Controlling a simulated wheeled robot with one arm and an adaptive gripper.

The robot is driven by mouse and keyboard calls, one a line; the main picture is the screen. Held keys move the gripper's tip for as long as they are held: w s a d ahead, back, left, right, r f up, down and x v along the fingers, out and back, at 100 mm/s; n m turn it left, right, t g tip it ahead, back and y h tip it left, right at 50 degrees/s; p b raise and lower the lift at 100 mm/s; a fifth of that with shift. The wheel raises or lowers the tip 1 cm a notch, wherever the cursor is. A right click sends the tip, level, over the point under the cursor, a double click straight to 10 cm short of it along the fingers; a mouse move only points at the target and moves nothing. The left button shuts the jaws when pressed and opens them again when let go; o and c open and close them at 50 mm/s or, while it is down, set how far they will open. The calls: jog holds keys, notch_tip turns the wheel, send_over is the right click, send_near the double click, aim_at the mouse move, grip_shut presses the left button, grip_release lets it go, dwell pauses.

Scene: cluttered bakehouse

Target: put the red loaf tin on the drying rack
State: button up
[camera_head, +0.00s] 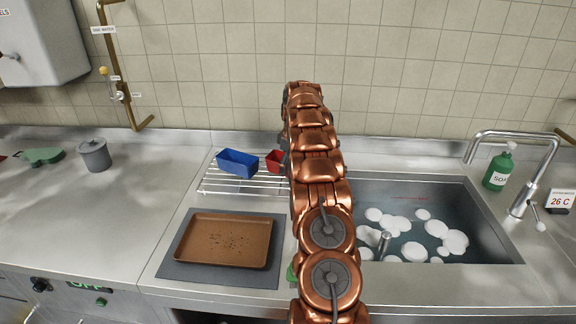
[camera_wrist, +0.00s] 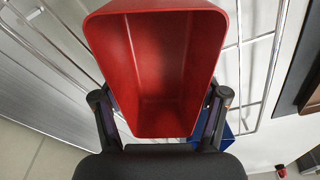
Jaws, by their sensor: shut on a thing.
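The red loaf tin (camera_head: 273,160) shows at the right part of the drying rack (camera_head: 243,186) in the head view, partly hidden by my arm. In the wrist view the red tin (camera_wrist: 165,60) fills the middle, its open hollow facing the camera. My gripper (camera_wrist: 160,95) is shut on it, one finger at each side. The wires of the rack (camera_wrist: 262,38) show behind the tin. I cannot tell whether the tin touches the rack. In the head view my gripper is mostly hidden behind my arm.
A blue loaf tin (camera_head: 237,163) stands on the rack just left of the red one; a bit of it (camera_wrist: 226,134) shows in the wrist view. A brown baking tray (camera_head: 224,240) lies in front on a grey mat (camera_head: 180,273). A sink (camera_head: 470,212) with suds is at right.

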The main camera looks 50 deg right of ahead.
jog(key=o, duration=1.3)
notch_tip(320, 180, up, 12)
jog(key=s+p, duration=0.1)
jog(key=p, duration=0.1)
jog(key=shift+s+d+p, duration=0.15)
jog(key=shift+s+p, duration=0.05)
jog(key=shift+p, duration=0.2)
